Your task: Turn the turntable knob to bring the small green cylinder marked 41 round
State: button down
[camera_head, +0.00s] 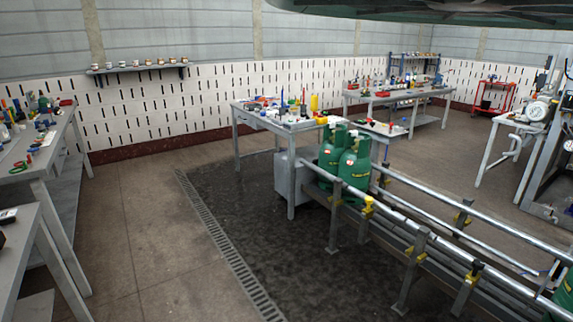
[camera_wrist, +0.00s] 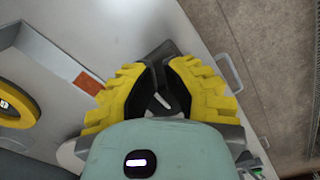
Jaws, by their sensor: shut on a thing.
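In the wrist view, my gripper (camera_wrist: 164,78) has two ridged yellow fingers with black inner faces. They are closed around a dark knob (camera_wrist: 166,50) on a pale grey panel. A short white mark shows between the fingers; the fingers hide most of the knob. Part of another green cylinder (camera_head: 565,296) shows at the lower right edge. My gripper is not visible in the head view.
The conveyor's metal rails (camera_head: 440,212) with yellow clamps run from the cylinders to the lower right. A cluttered workbench (camera_head: 240,112) stands behind them. Another bench (camera_head: 50,165) is at the left. The floor between is clear. A yellow ring (camera_wrist: 35,104) and an orange label (camera_wrist: 88,83) lie left of the knob.

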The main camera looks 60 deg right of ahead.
jog(key=shift+a, duration=0.25)
dwell(0.4)
notch_tip(320, 180, up, 6)
jog(key=p, duration=0.6)
jog(key=shift+d, duration=0.15)
